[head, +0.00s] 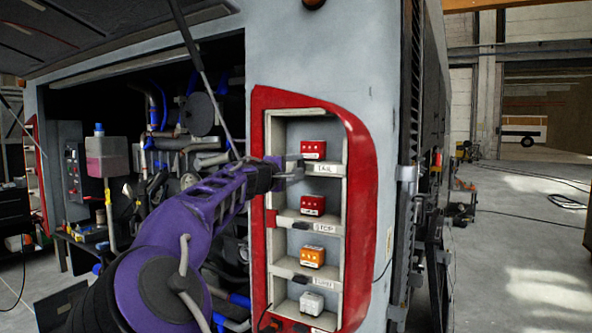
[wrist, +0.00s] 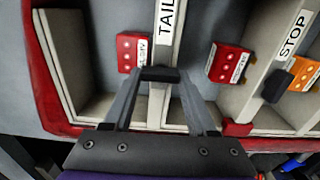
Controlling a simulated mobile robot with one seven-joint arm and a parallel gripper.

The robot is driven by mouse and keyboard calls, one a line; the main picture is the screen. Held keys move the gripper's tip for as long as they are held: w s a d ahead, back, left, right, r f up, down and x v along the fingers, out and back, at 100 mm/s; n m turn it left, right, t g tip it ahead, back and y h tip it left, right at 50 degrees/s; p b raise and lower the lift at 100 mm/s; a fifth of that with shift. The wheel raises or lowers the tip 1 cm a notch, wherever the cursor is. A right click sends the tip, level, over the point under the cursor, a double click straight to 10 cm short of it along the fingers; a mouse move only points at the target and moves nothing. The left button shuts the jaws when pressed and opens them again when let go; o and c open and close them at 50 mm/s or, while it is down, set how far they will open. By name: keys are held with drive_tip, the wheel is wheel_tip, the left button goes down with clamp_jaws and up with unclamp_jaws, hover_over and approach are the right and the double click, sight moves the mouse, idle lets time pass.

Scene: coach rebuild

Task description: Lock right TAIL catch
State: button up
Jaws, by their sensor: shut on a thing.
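The TAIL compartment is the top one in the red-framed lamp housing, with a red lamp block (head: 313,150) standing in it. The TAIL label (head: 325,169) is on the shelf edge below the block. My gripper (head: 292,172) reaches in from the left at that shelf edge. In the wrist view its fingers are shut on the dark TAIL catch (wrist: 158,75), just beside the label. The fingers mostly hide the catch in the head view. I cannot tell whether the catch is locked.
Below are a red STOP block (head: 312,203), an orange TURN block (head: 312,257) and a white block (head: 312,302). The STOP catch (wrist: 278,85) is dark, and a red tab (wrist: 237,128) sits at that shelf's end. The open engine bay lies left; the floor at right has free room.

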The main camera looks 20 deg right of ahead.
drive_tip(key=o, duration=1.4)
drive_tip(key=shift+c, duration=0.2)
drive_tip(key=b+v, duration=0.2)
drive_tip(key=v, duration=1.5)
drive_tip(key=shift+s, duration=0.2)
drive_tip(key=shift+a, duration=0.15)
